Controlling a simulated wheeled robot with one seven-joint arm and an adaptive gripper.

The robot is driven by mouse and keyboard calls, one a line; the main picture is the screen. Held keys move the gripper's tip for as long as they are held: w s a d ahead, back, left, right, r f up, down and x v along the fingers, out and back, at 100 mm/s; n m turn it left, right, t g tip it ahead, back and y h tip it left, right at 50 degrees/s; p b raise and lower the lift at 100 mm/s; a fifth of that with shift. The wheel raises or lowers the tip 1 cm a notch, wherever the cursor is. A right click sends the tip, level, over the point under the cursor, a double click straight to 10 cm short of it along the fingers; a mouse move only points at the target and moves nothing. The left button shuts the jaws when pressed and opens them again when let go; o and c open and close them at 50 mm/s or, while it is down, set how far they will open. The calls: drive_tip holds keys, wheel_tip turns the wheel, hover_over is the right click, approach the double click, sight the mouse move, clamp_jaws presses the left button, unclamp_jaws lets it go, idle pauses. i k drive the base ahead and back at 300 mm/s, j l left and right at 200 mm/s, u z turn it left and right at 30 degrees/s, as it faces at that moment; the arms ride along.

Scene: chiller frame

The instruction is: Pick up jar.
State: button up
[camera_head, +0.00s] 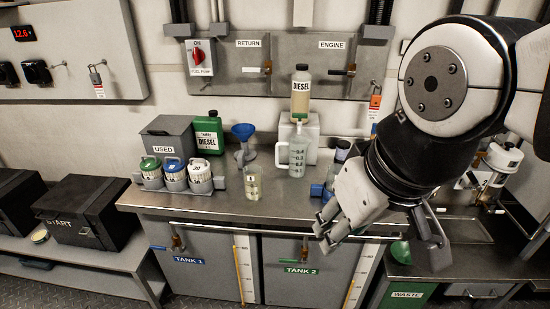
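A clear glass jar (253,183) stands upright on the metal bench, near its front edge and left of centre. It looks partly filled with something pale. My gripper (384,240) is to the right of the jar, in front of the bench's right part, well apart from it. Its fingers are spread, one at the left and one at the right, and I see nothing held between them.
A measuring jug (297,155) stands right behind the jar, a blue funnel (244,142) behind left. A rack of small bottles (178,181) is left. A DIESEL bottle (301,94) stands on a block (310,137). A blue-capped item (317,190) lies between jar and gripper.

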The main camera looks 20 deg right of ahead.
sight(253, 180)
drive_tip(key=z, duration=1.35)
drive_tip(key=u, duration=1.35)
drive_tip(key=i+j, duration=0.1)
drive_tip(key=j, duration=0.4)
drive_tip(key=i+j+z, duration=0.15)
drive_tip(key=j, duration=0.35)
drive_tip(key=i+j, duration=0.1)
drive_tip(key=j, duration=0.4)
drive_tip(key=i+j+z, duration=0.1)
drive_tip(key=j, duration=0.4)
drive_tip(key=i+j, duration=0.15)
drive_tip(key=j, duration=0.15)
drive_tip(key=i+j+z, duration=0.1)
drive_tip(key=i+j, duration=0.25)
drive_tip(key=j, duration=0.25)
